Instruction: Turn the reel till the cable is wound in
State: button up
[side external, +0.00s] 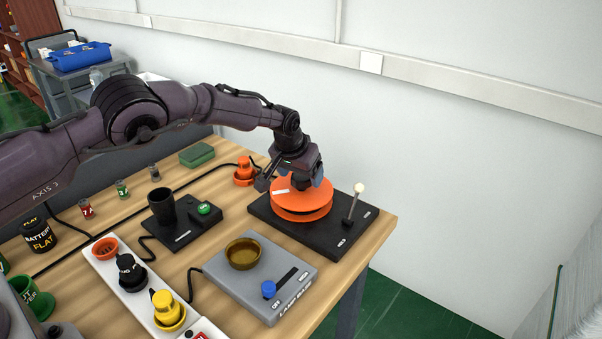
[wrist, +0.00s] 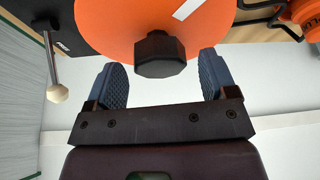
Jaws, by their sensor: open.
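The orange reel (side external: 300,205) lies flat on a black base plate (side external: 354,239) at the back right of the table. My gripper (wrist: 160,82) is open, with one blue ridged finger on each side of the knob. I cannot tell whether the fingers touch it. The cable itself is hard to make out by the reel.
A lever with a pale ball tip (side external: 359,188) stands on the base right of the reel. An orange plug (side external: 244,170) sits to the left. A grey lamp box (side external: 285,300) with a brass bowl (side external: 243,253) and a black cup (side external: 161,205) are nearby.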

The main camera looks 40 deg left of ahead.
aim_at(295, 196)
jog(key=v, duration=0.7)
jog(key=shift+d, duration=0.1)
